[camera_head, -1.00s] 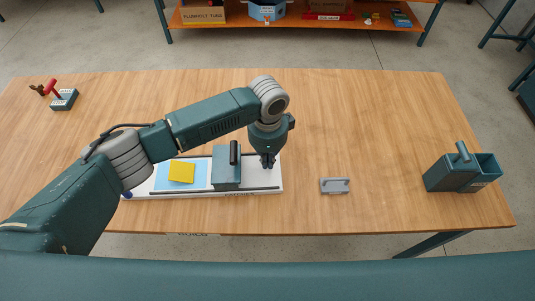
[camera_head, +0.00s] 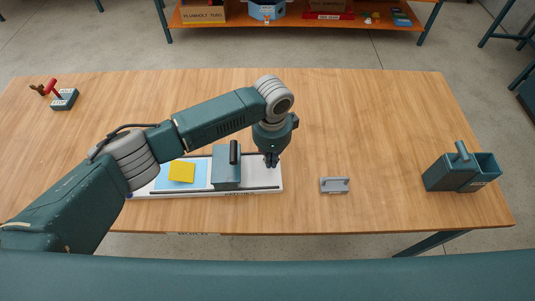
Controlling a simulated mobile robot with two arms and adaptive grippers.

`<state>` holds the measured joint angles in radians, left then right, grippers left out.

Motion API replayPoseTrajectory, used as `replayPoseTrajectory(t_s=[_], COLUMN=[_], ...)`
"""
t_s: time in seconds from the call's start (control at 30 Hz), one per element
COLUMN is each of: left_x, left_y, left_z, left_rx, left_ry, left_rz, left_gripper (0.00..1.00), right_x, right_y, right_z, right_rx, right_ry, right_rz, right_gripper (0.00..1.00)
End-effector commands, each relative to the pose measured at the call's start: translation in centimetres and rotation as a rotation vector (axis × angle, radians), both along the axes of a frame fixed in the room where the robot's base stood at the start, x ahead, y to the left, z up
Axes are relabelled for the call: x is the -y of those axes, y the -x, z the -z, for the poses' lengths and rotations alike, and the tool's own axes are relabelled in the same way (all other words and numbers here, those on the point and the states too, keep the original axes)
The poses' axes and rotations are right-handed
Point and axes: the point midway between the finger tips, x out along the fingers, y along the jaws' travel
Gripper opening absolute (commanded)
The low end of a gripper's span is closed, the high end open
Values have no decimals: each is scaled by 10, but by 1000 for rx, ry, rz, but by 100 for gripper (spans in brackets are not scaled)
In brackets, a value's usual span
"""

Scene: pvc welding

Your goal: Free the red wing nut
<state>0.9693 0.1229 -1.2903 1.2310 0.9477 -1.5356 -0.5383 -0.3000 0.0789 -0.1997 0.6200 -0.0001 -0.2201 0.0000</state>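I cannot make out a red wing nut for certain in the head view. My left gripper (camera_head: 271,161) points down over the right end of a long white board (camera_head: 262,184), just right of a teal block with a dark upright handle (camera_head: 227,168). No held thing shows in it, and its fingers are too small to tell whether they are open or shut. A yellow square (camera_head: 181,172) lies on a light blue sheet (camera_head: 200,175) on the board's left part. My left arm hides part of the board's left end. My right gripper is not in view.
A small grey bracket (camera_head: 334,185) lies right of the board. A teal box (camera_head: 463,172) stands at the table's right end. A small teal holder (camera_head: 64,99) with red-handled items (camera_head: 51,87) is at the far left. The table's middle back is clear.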

Motion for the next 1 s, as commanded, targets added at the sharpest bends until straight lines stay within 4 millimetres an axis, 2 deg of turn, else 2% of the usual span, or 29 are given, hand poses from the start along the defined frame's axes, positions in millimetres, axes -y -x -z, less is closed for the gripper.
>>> replayPoseTrajectory(t_s=[1.0], left_x=[11], left_y=[-6], left_z=[0], left_rx=[0], left_ry=[1], left_rz=[0], left_gripper=[0], right_x=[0], right_y=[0], right_z=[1], right_rx=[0], right_ry=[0], right_rz=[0], right_gripper=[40])
